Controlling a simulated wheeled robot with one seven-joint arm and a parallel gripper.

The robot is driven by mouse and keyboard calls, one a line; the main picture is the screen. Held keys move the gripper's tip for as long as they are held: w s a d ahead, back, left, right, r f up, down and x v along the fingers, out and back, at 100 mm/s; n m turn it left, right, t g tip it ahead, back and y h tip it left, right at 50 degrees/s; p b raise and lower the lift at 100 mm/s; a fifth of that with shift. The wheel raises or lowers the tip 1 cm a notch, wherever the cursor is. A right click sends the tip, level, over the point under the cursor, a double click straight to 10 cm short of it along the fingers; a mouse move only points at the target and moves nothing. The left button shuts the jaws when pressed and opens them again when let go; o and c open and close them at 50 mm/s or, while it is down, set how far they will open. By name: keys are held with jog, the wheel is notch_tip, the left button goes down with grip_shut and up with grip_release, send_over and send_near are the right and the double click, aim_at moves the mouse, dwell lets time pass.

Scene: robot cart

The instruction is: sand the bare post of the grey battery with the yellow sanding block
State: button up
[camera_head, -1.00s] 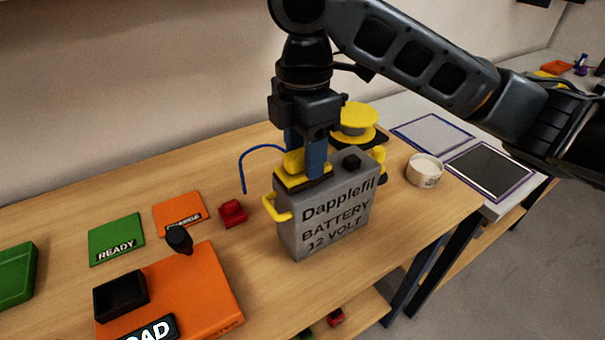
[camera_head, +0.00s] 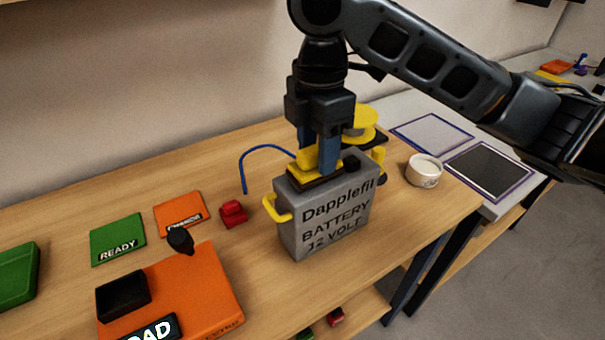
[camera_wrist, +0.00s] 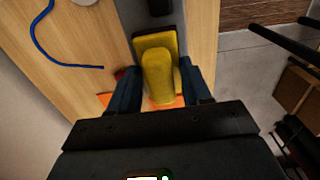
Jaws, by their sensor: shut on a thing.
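The grey battery (camera_head: 325,219) stands upright on the wooden bench, its printed face towards the head camera and a yellow handle on its side. My gripper (camera_head: 317,165) points down over the battery top and is shut on the yellow sanding block (camera_head: 303,170). The block's dark underside lies at the left part of the battery top; I cannot tell exact contact. In the wrist view the yellow block (camera_wrist: 158,70) sits between my two blue fingers. The bare post is hidden, apparently by the block. A black post or cap (camera_head: 351,163) shows at the right of the top.
A red clamp (camera_head: 233,213) and blue cable (camera_head: 262,148) lie left of the battery. An orange box (camera_head: 205,290), a green READY card (camera_head: 118,239) and an orange card (camera_head: 180,212) are further left. A white round tub (camera_head: 424,171) stands right. A yellow spool (camera_head: 362,125) is behind.

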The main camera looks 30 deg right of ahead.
aim_at(298, 170)
jog(key=shift+a+p, duration=0.5)
jog(key=shift+a, duration=1.2)
jog(key=shift+a+p, duration=0.4)
jog(key=shift+a, duration=0.85)
jog(key=shift+r, duration=0.75)
